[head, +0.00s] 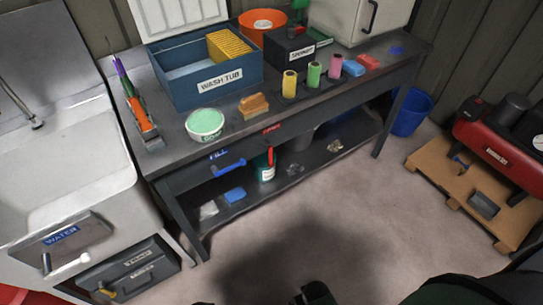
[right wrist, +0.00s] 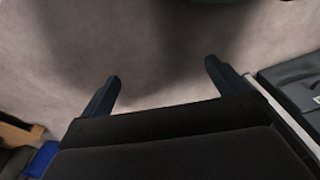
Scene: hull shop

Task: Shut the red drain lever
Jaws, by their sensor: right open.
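The red drain lever (head: 270,156) hangs almost straight down under the front edge of the grey bench, below a small red label (head: 272,128). A white and teal container stands behind its lower end on the shelf. The blue lever (head: 228,166) beside it, under the FILL label, lies nearly level. My right gripper (head: 312,293) is partly in the head view at the bottom edge, well short of the bench and apart from the lever. In the right wrist view its two fingers (right wrist: 163,72) are spread with only bare floor between them. My left gripper is not in view.
On the bench (head: 180,150) stand a blue wash tub (head: 185,88), a green-topped tub (head: 205,123), a brush and several coloured rolls. A sink with a white handle (head: 65,265) is at left. A red compressor (head: 500,130) stands at right. The floor before the bench is clear.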

